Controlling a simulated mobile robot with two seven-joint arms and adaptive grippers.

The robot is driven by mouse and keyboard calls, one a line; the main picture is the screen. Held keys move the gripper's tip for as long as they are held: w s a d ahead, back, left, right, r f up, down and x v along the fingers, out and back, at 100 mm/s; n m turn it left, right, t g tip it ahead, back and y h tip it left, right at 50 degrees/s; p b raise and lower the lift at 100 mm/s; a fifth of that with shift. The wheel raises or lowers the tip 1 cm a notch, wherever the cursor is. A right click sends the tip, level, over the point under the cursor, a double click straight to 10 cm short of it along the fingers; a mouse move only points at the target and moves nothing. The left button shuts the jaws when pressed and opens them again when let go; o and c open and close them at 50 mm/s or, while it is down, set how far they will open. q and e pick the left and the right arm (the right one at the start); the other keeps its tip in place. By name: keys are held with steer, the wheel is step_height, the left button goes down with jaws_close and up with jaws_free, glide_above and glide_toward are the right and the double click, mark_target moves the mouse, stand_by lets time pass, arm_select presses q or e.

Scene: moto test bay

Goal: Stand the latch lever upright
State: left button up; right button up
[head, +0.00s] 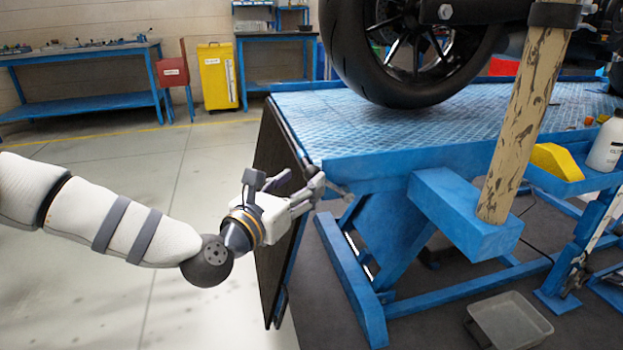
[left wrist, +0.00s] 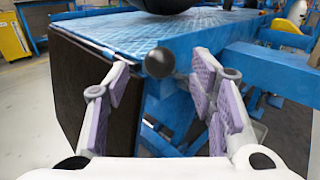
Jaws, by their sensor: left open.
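The latch lever (left wrist: 159,63) shows in the left wrist view as a round black knob on a short grey stem at the near corner of the blue lift table. The stem runs off to the right, so the lever lies over rather than upright. In the head view a grey piece of the lever (head: 338,189) shows just past my fingers, which partly hide it. My left gripper (head: 312,182) is open at the table corner. In the left wrist view its purple-padded fingers (left wrist: 162,76) stand on either side of the knob, apart from it. My right gripper is not in view.
The blue lift table (head: 430,140) carries a motorcycle wheel (head: 405,50). A dark panel (head: 270,200) hangs from its end beside my gripper. A wooden post (head: 525,115) stands on a blue arm at right. A grey tray (head: 508,320) lies low. The floor at left is clear.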

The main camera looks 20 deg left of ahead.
mark_target(308, 175)
arm_select(q)
steer(key=shift+w+d, duration=0.2)
steer(key=shift+w, duration=0.8)
steer(key=shift+w+d, duration=0.2)
steer(key=shift+w, duration=0.75)
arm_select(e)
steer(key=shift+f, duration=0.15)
arm_select(q)
jaws_close()
steer(key=shift+r, duration=0.1)
